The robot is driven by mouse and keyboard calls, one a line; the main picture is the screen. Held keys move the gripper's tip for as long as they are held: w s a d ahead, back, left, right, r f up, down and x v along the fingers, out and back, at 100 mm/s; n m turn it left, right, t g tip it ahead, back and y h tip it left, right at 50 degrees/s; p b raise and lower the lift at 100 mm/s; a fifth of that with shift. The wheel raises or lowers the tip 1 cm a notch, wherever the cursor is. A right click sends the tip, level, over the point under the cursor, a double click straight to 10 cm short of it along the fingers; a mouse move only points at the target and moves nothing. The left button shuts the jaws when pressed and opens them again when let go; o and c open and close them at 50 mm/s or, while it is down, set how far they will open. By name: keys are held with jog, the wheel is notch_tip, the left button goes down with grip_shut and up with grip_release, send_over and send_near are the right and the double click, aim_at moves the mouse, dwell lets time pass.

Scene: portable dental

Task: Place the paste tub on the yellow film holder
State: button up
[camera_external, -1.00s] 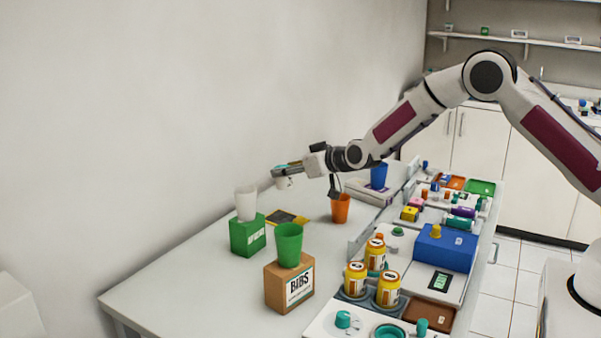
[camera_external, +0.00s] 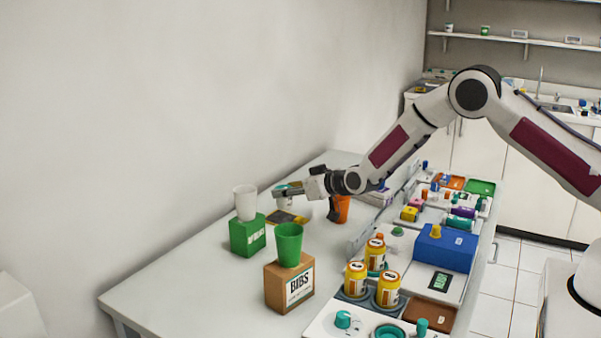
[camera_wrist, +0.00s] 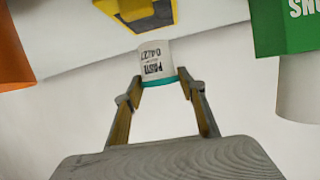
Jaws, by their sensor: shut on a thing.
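The paste tub (camera_wrist: 157,62) is white with black lettering and a teal band. My gripper (camera_wrist: 159,82) is shut on it, with one finger on each side in the wrist view. In the external view the tub (camera_external: 283,187) is partly hidden by my gripper (camera_external: 284,193). The yellow film holder (camera_external: 287,217), flat with a dark middle, lies on the table below the gripper. In the wrist view the film holder (camera_wrist: 108,5) is at the top edge, beyond the tub and partly cut off. The tub appears held above the table.
A green box (camera_external: 247,236) carries a white cup (camera_external: 245,202), left of the film holder. A green cup (camera_external: 289,245) stands on a brown box (camera_external: 289,286) in front. Trays and jars line the right side.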

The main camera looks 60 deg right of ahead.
aim_at(291, 201)
jog(key=shift+f, duration=1.85)
jog(key=shift+f, duration=0.1)
jog(key=o, duration=1.1)
jog(key=shift+v, duration=2.2)
jog(key=shift+s+r, duration=0.15)
jog(key=shift+r, duration=1.7)
jog(key=shift+s+r, duration=0.1)
jog(key=shift+r, duration=1.75)
